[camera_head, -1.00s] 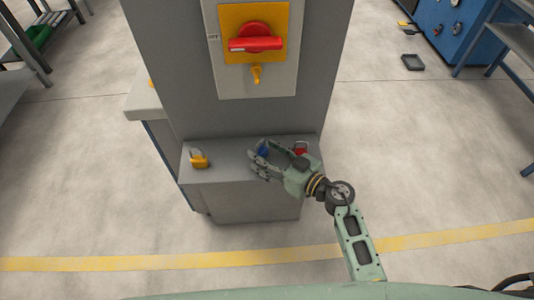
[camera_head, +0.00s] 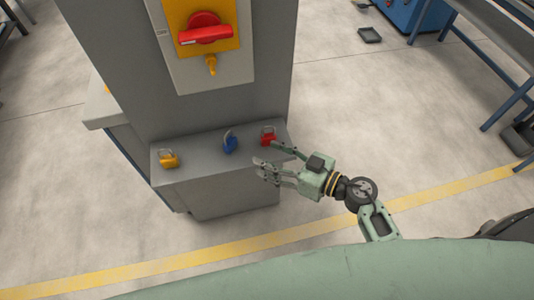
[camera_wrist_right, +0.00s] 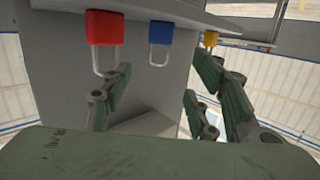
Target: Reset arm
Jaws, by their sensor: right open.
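My right gripper (camera_head: 272,160) is open and empty at the right front edge of the grey ledge (camera_head: 205,172). A red padlock (camera_head: 268,138) stands on the ledge just behind its upper finger. I cannot tell if they touch. A blue padlock (camera_head: 231,144) stands mid-ledge and a yellow padlock (camera_head: 168,160) at the left. In the right wrist view the open fingers (camera_wrist_right: 160,100) show with nothing between them. The red (camera_wrist_right: 105,27), blue (camera_wrist_right: 160,33) and yellow (camera_wrist_right: 211,39) padlocks appear beyond them. My left gripper is not in view.
A grey cabinet (camera_head: 190,110) rises behind the ledge, with a red rotary switch (camera_head: 205,33) on a yellow plate. A yellow line (camera_head: 270,243) crosses the floor. A metal table (camera_head: 500,55) stands at the right. The floor between is clear.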

